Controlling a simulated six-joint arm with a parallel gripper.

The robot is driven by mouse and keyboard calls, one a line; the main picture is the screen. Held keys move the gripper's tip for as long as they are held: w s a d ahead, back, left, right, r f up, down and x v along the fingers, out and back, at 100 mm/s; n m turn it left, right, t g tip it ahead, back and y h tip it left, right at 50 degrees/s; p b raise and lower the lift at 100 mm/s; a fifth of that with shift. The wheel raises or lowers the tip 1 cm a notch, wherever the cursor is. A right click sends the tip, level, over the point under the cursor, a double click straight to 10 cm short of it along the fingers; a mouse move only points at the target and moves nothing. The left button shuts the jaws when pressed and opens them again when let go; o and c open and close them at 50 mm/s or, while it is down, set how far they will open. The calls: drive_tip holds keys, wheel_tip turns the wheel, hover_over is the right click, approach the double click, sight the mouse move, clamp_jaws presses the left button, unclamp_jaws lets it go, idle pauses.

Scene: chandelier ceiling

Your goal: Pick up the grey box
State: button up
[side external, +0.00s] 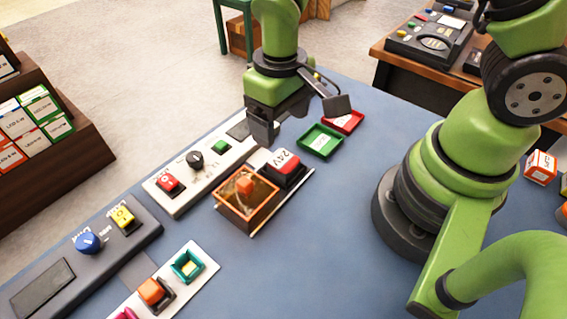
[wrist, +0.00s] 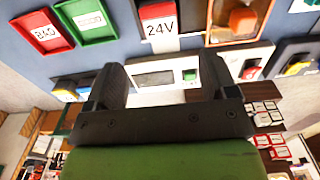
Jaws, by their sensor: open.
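No separate grey box can be made out for certain. A grey panel (side external: 75,262) with a blue knob and a yellow button lies at the lower left in the side view. My gripper (side external: 264,130) points down by the far end of a white control panel (side external: 181,192), well away from the grey panel. It also shows in the wrist view (wrist: 158,72), with its fingers wide apart and nothing held between them. The white panel (wrist: 150,97) shows beyond the fingers there.
A red 24V button (side external: 283,163) and an orange-framed clear box (side external: 245,205) stand near my gripper. A green tray (side external: 320,141) and a red tray (side external: 345,121) lie to its right. The blue table (side external: 305,245) is clear at front centre.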

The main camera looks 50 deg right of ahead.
sight(283, 160)
drive_tip(key=f, duration=0.8)
drive_tip(key=shift+s+f, duration=0.25)
drive_tip(key=shift+s, duration=0.05)
drive_tip(key=shift+c, duration=0.3)
drive_tip(key=c, duration=1)
